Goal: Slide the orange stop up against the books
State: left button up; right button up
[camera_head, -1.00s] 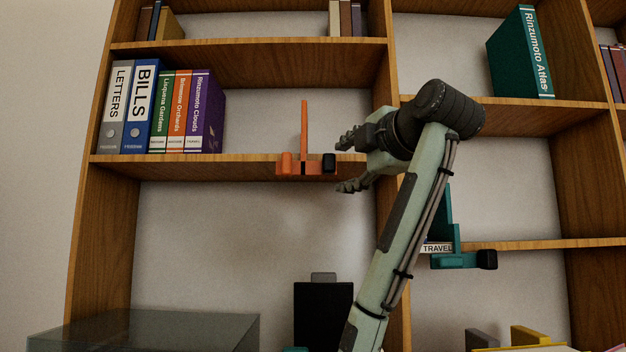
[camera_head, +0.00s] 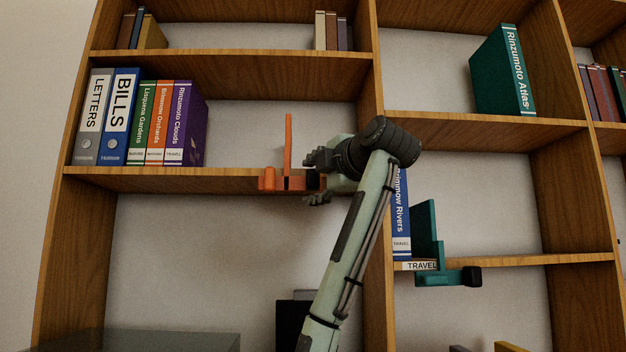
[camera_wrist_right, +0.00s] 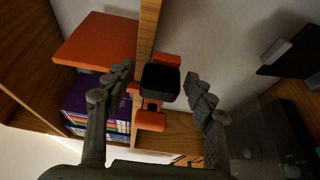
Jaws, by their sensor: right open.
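The orange stop (camera_head: 288,150) stands upright on the left bay's middle shelf, clamped at the shelf edge, with a black knob on its right end. The row of books (camera_head: 164,124) stands at the left of that shelf, with a clear gap before the stop. My right gripper (camera_head: 318,180) is open at the knob end of the stop. In the right wrist view the orange stop (camera_wrist_right: 151,119) and its black knob show between the two spread fingers (camera_wrist_right: 152,92); I cannot tell whether they touch. The purple book (camera_wrist_right: 92,100) shows beyond. My left gripper is not in view.
A teal stop (camera_head: 428,236) is clamped on the lower shelf to the right, beside a blue book (camera_head: 401,220). A wooden upright (camera_head: 371,100) stands close behind my right arm. The shelf between books and orange stop is clear.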

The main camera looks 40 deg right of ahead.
jog(key=shift+c, duration=0.3)
grip_shut()
jog(key=shift+w+a, duration=0.3)
jog(key=shift+a, duration=0.15)
pick_arm(q)
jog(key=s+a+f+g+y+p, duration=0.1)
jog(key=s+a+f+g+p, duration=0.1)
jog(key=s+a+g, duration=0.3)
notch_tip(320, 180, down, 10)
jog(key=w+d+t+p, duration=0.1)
jog(key=p, duration=0.3)
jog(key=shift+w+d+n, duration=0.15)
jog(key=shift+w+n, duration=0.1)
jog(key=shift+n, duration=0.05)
pick_arm(e)
jog(key=w+a, duration=0.3)
jog(key=a, duration=0.3)
jog(key=w+a, duration=0.4)
jog(key=a, duration=0.2)
jog(key=w+a, duration=0.4)
jog(key=a, duration=0.2)
jog(key=shift+w+a+f, duration=0.1)
jog(key=shift+a, duration=0.1)
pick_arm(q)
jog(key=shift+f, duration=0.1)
